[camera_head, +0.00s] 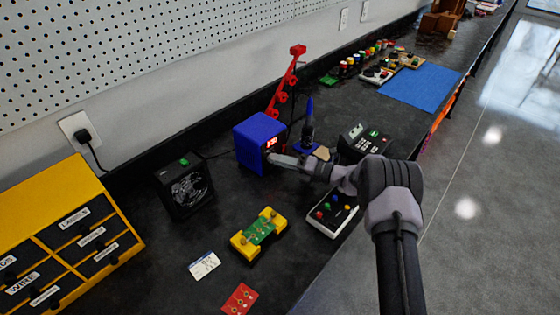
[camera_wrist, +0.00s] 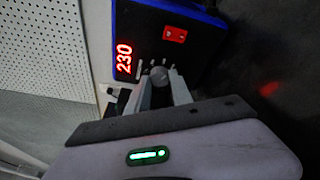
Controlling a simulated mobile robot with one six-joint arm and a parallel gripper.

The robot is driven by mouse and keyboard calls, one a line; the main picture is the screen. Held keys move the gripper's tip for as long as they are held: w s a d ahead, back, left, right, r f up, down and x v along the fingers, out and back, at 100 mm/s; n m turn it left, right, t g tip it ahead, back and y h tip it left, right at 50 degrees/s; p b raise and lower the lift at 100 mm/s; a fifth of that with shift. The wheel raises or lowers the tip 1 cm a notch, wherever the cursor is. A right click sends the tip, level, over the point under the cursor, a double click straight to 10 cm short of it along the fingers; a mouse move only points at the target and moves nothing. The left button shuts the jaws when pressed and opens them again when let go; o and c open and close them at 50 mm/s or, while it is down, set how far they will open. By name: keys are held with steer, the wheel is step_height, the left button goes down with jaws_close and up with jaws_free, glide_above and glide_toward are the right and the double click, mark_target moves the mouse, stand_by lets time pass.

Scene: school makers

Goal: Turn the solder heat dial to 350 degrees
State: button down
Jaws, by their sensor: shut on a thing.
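The blue solder station (camera_head: 255,142) stands on the black bench against the wall, with a lit red display. In the wrist view the dark front panel of the station (camera_wrist: 150,25) shows the red digits 230 on its display (camera_wrist: 124,58), turned sideways. The grey heat dial (camera_wrist: 159,74) sits on this panel, below a red switch (camera_wrist: 175,34). My gripper (camera_wrist: 160,88) is shut on the dial, one finger on each side. In the head view my gripper (camera_head: 276,159) reaches the station's front from the right, and its fingers hide the dial.
A blue soldering iron stand (camera_head: 307,140) and a black keypad device (camera_head: 363,143) stand near my arm. A yellow board holder (camera_head: 245,243), black fan box (camera_head: 183,187) and yellow drawers (camera_head: 90,186) are to the left.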

mark_target(269, 148)
steer(key=c, duration=1.1)
jaws_free()
steer(key=shift+c, duration=0.2)
steer(key=shift+r, duration=0.4)
step_height(269, 148, up, 3)
steer(key=shift+w+r+p, duration=0.1)
steer(key=shift+w+p, duration=0.05)
steer(key=shift+p, duration=1.1)
steer(key=s+d+p, duration=0.2)
steer(key=s, duration=0.6)
steer(key=s+d+r+p, duration=0.1)
steer(key=s+d+p, duration=0.1)
steer(key=s, duration=0.5)
steer(key=shift+s+p, duration=0.35)
steer(key=shift+p, duration=0.05)
steer(key=shift+d, duration=0.1)
